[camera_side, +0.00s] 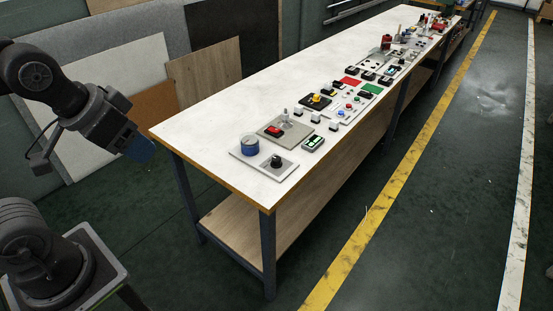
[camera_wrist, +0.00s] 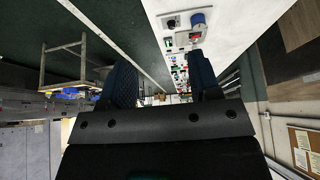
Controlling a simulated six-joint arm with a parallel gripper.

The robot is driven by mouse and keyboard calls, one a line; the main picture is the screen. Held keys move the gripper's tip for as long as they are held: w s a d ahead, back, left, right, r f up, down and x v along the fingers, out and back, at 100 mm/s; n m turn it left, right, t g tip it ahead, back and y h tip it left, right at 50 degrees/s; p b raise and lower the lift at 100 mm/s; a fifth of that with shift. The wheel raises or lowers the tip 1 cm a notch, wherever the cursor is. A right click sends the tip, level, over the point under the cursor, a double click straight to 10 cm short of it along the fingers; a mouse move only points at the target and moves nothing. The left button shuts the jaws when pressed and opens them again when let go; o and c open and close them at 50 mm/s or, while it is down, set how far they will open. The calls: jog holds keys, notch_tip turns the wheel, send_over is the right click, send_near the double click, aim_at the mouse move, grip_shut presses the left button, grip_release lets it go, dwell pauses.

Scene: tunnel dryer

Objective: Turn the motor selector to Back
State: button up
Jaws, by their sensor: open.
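A black rotary selector knob (camera_side: 277,161) sits on a pale plate (camera_side: 285,173) at the near end of the long white table. Its labels and pointer are too small to read, so I cannot confirm that it is the motor selector or tell its setting. It also shows in the wrist view (camera_wrist: 171,22), small and far off. A blue round part (camera_side: 250,145) stands on the same plate, left of the knob. My gripper (camera_side: 138,148) has blue fingers and hangs in the air left of the table's near end, well apart from the knob. Its fingers (camera_wrist: 162,62) are open and empty.
The white table (camera_side: 220,130) carries a row of other controls, including a red switch on a beige plate (camera_side: 270,133), a green-faced device (camera_side: 313,143) and a yellow knob (camera_side: 316,98). Boards (camera_side: 205,72) lean behind. The table's left surface is clear.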

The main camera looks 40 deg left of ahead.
jog(key=w+m, duration=0.1)
jog(key=w, duration=0.7)
jog(key=m+g+h, duration=0.2)
jog(key=m, duration=0.2)
send_over(275, 159)
jog(key=s+a, duration=0.3)
jog(key=s, duration=0.2)
notch_tip(275, 159, down, 18)
jog(key=x, duration=1.3)
jog(key=shift+w+d, duration=0.35)
jog(key=shift+w, duration=0.05)
jog(key=shift+r, duration=0.1)
jog(key=c, duration=0.9)
